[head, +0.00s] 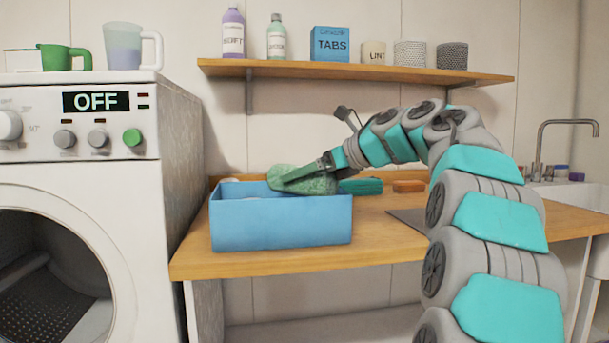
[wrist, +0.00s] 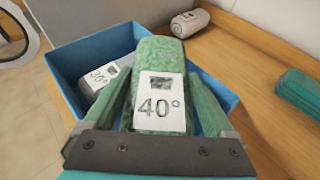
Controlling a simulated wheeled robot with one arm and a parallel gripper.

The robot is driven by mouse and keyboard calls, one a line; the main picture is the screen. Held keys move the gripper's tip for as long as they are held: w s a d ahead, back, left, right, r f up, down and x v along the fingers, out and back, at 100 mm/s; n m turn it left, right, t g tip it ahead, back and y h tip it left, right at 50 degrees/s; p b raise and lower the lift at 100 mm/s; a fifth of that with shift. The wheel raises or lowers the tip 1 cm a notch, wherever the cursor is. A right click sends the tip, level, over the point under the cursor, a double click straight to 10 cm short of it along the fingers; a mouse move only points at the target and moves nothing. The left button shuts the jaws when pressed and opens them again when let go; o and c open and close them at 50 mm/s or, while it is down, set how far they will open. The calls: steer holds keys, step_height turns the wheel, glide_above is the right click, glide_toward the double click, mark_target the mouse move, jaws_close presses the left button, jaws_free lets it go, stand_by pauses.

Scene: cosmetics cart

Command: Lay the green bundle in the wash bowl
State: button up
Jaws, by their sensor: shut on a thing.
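The green bundle (head: 308,185) is a soft, rounded block with a white 40° label (wrist: 160,108), which faces the wrist camera. My gripper (head: 288,178) is shut on it, with one finger along each side in the wrist view (wrist: 163,82). The bundle is held over the open blue box (head: 281,226), around rim height. The blue box (wrist: 70,55) is the only open container on the counter; I cannot tell whether it is the wash bowl. A whitish bundle labelled 30° (wrist: 100,76) lies inside it on the left. The underside of the green bundle is hidden.
A teal bundle (head: 361,186) and an orange-brown one (head: 408,186) lie on the wooden counter (head: 385,240) behind and right of the box. A pale bundle (wrist: 197,23) lies beyond it. A washing machine (head: 95,190) stands left; a sink tap (head: 545,145) is far right.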

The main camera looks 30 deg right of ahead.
steer(key=shift+f, duration=0.15)
steer(key=o, duration=1.3)
steer(key=shift+r+p, duration=0.75)
steer(key=shift+p, duration=0.05)
steer(key=shift+s+d+r, duration=0.1)
steer(key=shift+s+d, duration=0.1)
steer(key=shift+s, duration=0.05)
steer(key=b+v, duration=0.1)
steer(key=v, duration=1)
steer(key=shift+s+d, duration=0.1)
steer(key=shift+s, duration=0.05)
